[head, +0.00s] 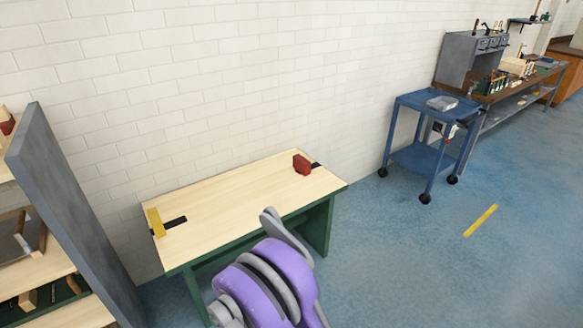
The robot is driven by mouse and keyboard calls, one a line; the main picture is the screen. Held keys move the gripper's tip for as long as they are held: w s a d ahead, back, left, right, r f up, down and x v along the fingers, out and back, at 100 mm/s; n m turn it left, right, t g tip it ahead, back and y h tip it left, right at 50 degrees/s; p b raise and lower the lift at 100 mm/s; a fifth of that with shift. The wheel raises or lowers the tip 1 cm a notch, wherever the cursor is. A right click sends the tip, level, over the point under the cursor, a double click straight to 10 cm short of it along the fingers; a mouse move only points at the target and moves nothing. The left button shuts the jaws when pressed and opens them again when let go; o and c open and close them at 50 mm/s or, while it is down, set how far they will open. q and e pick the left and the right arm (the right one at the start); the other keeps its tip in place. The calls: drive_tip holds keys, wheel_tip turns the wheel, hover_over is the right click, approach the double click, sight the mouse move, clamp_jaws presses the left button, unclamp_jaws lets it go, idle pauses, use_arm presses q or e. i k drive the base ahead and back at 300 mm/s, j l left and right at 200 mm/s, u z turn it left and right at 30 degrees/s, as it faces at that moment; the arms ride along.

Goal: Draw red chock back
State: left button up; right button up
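The red chock (302,164) stands on the light wooden top of a green-framed bench (236,196), near its back right corner. A short dark slot (316,165) shows beside the chock on its right. A purple and grey arm part of mine rises at the bottom centre, in front of the bench and apart from the chock. No gripper fingers can be made out in the head view.
A yellow block (155,222) sits at the bench's left end beside another dark slot (175,222). A grey upright panel (75,210) with shelves stands at the left. A blue cart (425,160) stands at the right. Blue floor is open right of the bench.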

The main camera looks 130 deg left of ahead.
sight(301, 165)
drive_tip(key=u, duration=4.35)
drive_tip(key=i+l+z, duration=0.2)
drive_tip(key=i, duration=1.3)
drive_tip(key=i+j+z, duration=0.2)
drive_tip(key=i, duration=1.3)
